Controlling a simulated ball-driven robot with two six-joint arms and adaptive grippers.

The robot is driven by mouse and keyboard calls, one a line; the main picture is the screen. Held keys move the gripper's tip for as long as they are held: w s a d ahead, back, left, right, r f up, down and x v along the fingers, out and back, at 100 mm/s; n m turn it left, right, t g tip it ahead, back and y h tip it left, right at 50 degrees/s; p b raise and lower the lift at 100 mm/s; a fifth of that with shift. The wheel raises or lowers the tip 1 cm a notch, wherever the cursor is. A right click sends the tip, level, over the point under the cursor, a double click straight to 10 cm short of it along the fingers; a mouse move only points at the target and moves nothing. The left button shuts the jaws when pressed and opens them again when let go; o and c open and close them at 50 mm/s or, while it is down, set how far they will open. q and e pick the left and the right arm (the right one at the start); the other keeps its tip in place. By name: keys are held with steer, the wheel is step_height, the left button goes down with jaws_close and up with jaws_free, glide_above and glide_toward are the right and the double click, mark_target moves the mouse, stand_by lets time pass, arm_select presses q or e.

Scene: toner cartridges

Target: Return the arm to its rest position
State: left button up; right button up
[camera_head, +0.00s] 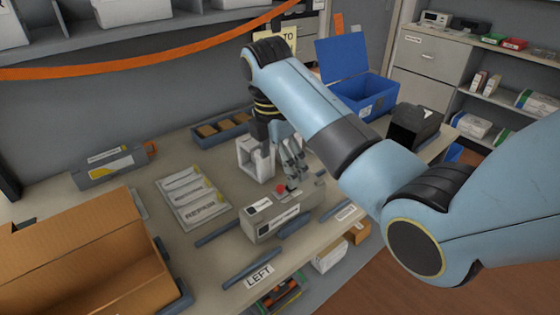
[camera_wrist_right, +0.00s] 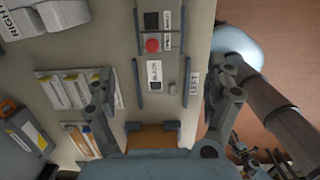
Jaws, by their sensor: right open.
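My right gripper (camera_head: 292,168) is open and empty in the head view, above the worktable (camera_head: 215,150). Its blue arm reaches across from the right. In the right wrist view its two fingers (camera_wrist_right: 165,110) stand wide apart with nothing between them. A grey box with a red button (camera_head: 280,210) stands on the table below and in front of the gripper; it also shows in the wrist view (camera_wrist_right: 153,62). At the lower right of the wrist view, jointed grey parts look like my left gripper (camera_wrist_right: 255,155); its jaws are unclear.
A white frame (camera_head: 255,160) stands beside the gripper. A sheet marked REPAIR (camera_head: 192,197) lies to the left. An open cardboard box (camera_head: 85,255) is front left. A blue open bin (camera_head: 358,95) and a dark box (camera_head: 414,125) stand at the right. An orange strip (camera_head: 150,58) crosses the back.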

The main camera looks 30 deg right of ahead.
stand_by(0.4)
steer(key=s+a+r+m+t, duration=0.2)
steer(key=s+m+t, duration=0.2)
steer(key=s+m, duration=1.8)
steer(key=s+d+f+n+g+b, duration=0.1)
steer(key=s+f+b, duration=0.15)
steer(key=f, duration=0.95)
steer(key=s+d+f+n+b, duration=0.1)
steer(key=f+b, duration=0.3)
steer(key=f, duration=0.7)
steer(key=s+d+f+n+g+b, duration=0.1)
steer(key=s+f+n+b, duration=0.15)
steer(key=f, duration=0.95)
steer(key=s+f+b, duration=0.3)
steer(key=s+f, duration=0.6)
steer(key=f, duration=0.3)
steer(key=s+f+m+g+b, duration=0.1)
steer(key=s+f+b, duration=0.3)
steer(key=s+f, duration=0.5)
step_height(320, 180, down, 3)
steer(key=shift+s+d+r+y, duration=0.15)
steer(key=shift+s+d+y, duration=0.15)
steer(key=shift+d, duration=0.05)
